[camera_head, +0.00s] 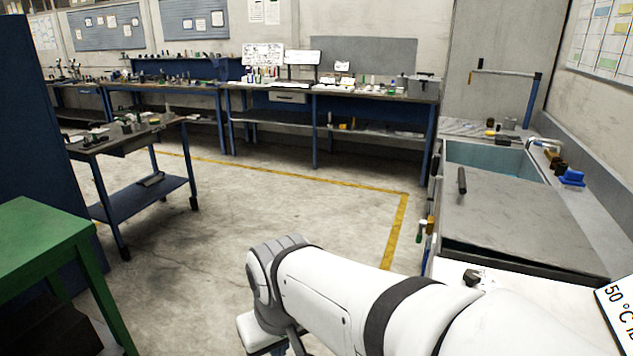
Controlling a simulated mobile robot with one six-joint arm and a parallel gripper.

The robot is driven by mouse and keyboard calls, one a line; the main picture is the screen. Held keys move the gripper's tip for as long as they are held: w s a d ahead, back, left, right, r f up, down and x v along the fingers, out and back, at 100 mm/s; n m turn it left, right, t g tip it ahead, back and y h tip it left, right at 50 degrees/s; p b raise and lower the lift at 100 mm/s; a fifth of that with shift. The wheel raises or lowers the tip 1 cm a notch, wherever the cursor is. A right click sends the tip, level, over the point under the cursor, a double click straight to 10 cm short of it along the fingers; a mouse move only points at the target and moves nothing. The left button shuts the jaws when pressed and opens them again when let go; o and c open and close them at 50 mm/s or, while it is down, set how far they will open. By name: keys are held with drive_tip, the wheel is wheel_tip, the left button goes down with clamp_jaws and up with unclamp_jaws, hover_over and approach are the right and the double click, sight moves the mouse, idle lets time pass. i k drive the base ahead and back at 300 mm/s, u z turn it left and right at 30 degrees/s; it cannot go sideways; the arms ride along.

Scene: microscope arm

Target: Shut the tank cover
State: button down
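The tank (447,156) stands at the right, sunk in a counter along the wall. Its grey flat cover (520,220) lies over the near part. The far part is uncovered, and blue-green colour shows inside the opening (495,158). A dark upright handle (462,181) stands on the cover near its far left corner, beside the opening. My white arm reaches across the bottom of the view, left of and nearer than the tank. Its wrist bends down at the lower middle. My gripper's fingers do not show.
A bent pipe on a blue post (532,100) rises behind the tank. A blue item (572,177) lies on the right ledge. A "50 °C" sign (618,312) is at the lower right. A green table (40,235) and a cart (145,190) stand left. The middle floor is clear.

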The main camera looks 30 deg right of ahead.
sight(525, 219)
drive_tip(key=u, duration=0.1)
drive_tip(key=i, duration=2.6)
drive_tip(key=z, duration=4)
drive_tip(key=i, duration=1.05)
drive_tip(key=z, duration=0.15)
